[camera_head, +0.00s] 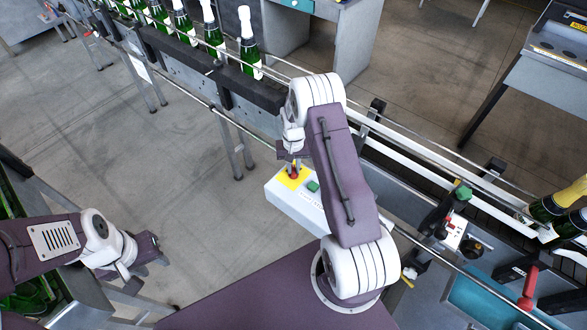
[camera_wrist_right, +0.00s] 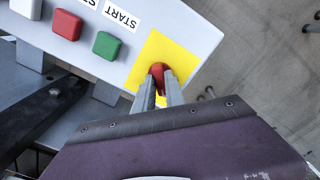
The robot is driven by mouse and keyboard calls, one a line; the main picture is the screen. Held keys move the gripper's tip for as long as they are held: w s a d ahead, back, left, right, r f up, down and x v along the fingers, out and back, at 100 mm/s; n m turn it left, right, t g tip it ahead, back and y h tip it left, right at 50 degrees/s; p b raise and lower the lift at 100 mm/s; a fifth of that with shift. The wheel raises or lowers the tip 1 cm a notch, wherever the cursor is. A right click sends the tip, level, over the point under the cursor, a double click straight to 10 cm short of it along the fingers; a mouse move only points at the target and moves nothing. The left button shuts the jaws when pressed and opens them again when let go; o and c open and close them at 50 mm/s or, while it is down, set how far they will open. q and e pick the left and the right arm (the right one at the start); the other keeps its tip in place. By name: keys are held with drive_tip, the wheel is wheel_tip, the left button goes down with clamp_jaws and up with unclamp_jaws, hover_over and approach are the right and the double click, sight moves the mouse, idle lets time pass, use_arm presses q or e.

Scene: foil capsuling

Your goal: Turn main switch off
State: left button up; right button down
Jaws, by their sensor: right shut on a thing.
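The main switch is a red knob (camera_wrist_right: 158,72) on a yellow square plate (camera_wrist_right: 143,62) at the end of a light grey control box (camera_head: 300,206). My right gripper (camera_wrist_right: 160,88) is shut on the red knob, with one finger on each side of it. In the head view my right gripper (camera_head: 294,170) comes down over the yellow plate, and the arm hides part of the box. The knob's exact turn angle cannot be told. My left gripper (camera_head: 155,250) is at the lower left, away from the box; its fingers are not clear.
Beside the plate are a green START button (camera_wrist_right: 107,45), a red button (camera_wrist_right: 67,24) and a white button (camera_wrist_right: 27,7). Several green bottles (camera_head: 214,38) stand on the conveyor (camera_head: 235,82) behind. A red-handled lever (camera_head: 530,285) is at the lower right. Open floor lies left of the box.

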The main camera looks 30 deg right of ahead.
sight(294, 170)
drive_tip(key=n, duration=0.4)
drive_tip(key=shift+n+b, duration=0.3)
drive_tip(key=shift+b, duration=0.1)
drive_tip(key=shift+n, duration=2.3)
drive_tip(key=c, duration=1.4)
unclamp_jaws()
drive_tip(key=shift+r+b, duration=0.1)
drive_tip(key=shift+b, duration=0.2)
wheel_tip(294, 170, up, 9)
drive_tip(key=b, duration=0.1)
